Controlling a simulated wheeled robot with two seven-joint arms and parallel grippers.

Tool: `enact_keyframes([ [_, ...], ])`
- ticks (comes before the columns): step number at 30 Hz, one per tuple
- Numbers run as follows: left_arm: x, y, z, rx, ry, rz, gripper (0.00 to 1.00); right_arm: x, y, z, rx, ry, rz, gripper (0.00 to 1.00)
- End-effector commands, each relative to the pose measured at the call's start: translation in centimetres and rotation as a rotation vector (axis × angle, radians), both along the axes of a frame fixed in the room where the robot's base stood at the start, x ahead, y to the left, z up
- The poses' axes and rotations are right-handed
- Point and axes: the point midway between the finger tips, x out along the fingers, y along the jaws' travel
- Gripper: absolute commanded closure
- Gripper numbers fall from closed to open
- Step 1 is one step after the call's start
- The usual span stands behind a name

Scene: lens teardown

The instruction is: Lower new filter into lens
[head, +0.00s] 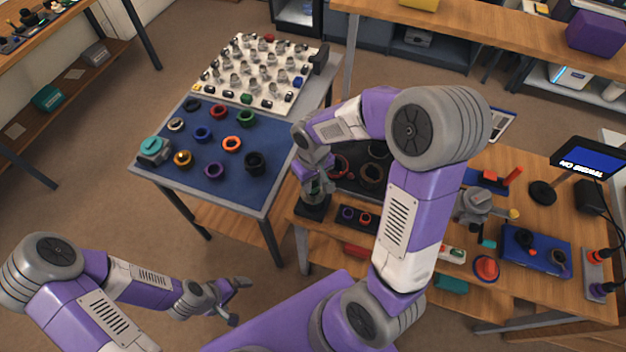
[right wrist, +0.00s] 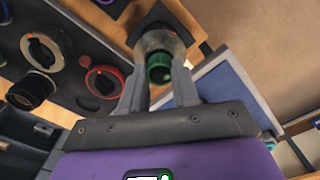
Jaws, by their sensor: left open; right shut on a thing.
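My right gripper (head: 317,183) is at the left end of the wooden workbench, over a dark block (head: 312,211). In the right wrist view its two fingers (right wrist: 159,78) are shut around a small green ringed piece, which looks like the filter (right wrist: 159,68). Just beyond the green piece is a pale greyish round body, likely the lens (right wrist: 158,41), standing on a dark base. I cannot tell whether the filter touches the lens or is above it. My left gripper (head: 236,302) is open and empty, low over the floor.
A blue-topped table (head: 222,181) with several coloured rings and a white board (head: 215,88) of small parts stands left of the bench. A dark tray (right wrist: 62,50) with ringed round parts lies beside the lens. A monitor (head: 590,160) stands at the bench's right.

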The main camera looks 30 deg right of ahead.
Motion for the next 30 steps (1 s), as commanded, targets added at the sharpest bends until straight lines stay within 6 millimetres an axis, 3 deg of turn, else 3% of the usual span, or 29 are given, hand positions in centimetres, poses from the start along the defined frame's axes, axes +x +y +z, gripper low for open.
enact_keyframes([
  [30,0.00,0.00,-0.55,0.000,0.000,0.000,0.00,0.01,0.00,-0.61,0.000,0.000,0.000,0.98],
])
